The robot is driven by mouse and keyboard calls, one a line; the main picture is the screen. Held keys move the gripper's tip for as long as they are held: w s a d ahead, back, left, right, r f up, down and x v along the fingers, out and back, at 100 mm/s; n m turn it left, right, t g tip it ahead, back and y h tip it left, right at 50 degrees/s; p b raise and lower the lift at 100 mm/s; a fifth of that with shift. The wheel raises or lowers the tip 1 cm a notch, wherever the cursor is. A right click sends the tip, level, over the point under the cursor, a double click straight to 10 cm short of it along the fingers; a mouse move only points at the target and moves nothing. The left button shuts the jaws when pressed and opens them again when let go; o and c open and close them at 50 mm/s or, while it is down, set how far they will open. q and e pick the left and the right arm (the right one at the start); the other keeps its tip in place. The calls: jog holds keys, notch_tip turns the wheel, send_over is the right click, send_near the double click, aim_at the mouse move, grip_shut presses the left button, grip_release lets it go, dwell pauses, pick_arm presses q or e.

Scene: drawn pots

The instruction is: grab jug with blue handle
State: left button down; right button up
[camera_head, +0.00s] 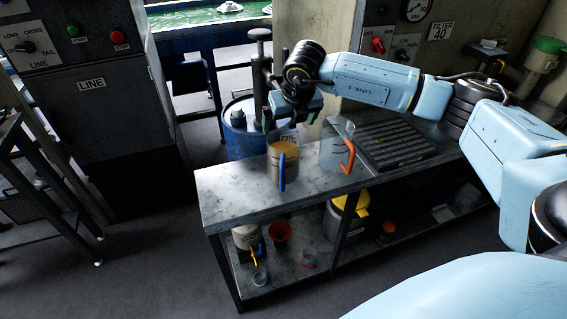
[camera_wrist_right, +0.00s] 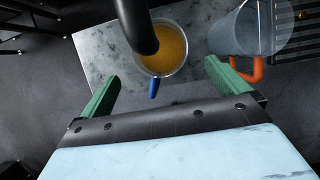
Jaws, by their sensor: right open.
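The jug with the blue handle (camera_head: 273,172) stands upright on the grey workbench and holds orange-yellow liquid. Its blue handle (camera_head: 282,173) faces the front. My right gripper (camera_head: 283,120) is above this jug, apart from it. In the right wrist view the green fingers are spread wide and empty (camera_wrist_right: 163,86), with the blue handle (camera_wrist_right: 153,87) between them and the jug's liquid (camera_wrist_right: 172,52) just beyond. A dark tube covers part of the jug there. My left gripper is not in view.
A clear jug with an orange handle (camera_head: 330,154) stands close to the right; it also shows in the wrist view (camera_wrist_right: 232,34). A ribbed dark tray (camera_head: 396,146) lies farther right. A blue drum (camera_head: 238,138) stands behind the bench (camera_head: 235,192), whose left end is clear.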

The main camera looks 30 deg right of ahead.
aim_at(286, 136)
jog(key=x, duration=0.7)
jog(key=shift+s, duration=0.3)
jog(key=shift+a, duration=0.15)
jog(key=c, duration=1.8)
jog(key=shift+w, duration=0.1)
jog(key=shift+c, duration=0.7)
